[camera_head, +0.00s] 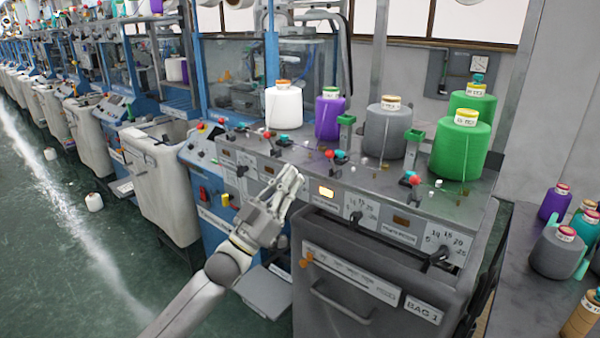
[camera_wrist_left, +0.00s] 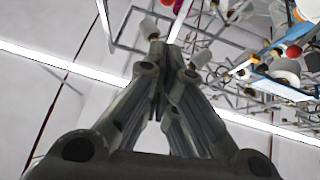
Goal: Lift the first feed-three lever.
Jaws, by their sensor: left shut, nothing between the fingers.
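My left gripper (camera_head: 291,176) is shut and empty, in front of the machine's front panel. In the left wrist view its fingertips (camera_wrist_left: 172,55) meet with nothing between them. Levers with red and teal knobs stand along the machine top: one pair (camera_head: 275,138) behind the gripper, one (camera_head: 338,155) right of it, one (camera_head: 411,179) farther right. Black levers sit on the front dials, at the left (camera_head: 242,171), middle (camera_head: 356,217) and right (camera_head: 440,256). I cannot tell which is the first feed-three lever. The gripper hides part of the panel. My right gripper is not in view.
White (camera_head: 284,108), purple (camera_head: 328,120), grey (camera_head: 386,132) and green (camera_head: 460,150) yarn cones stand on the machine top. A grey bin (camera_head: 375,285) marked BAG 1 stands below. The green floor at left is mostly clear.

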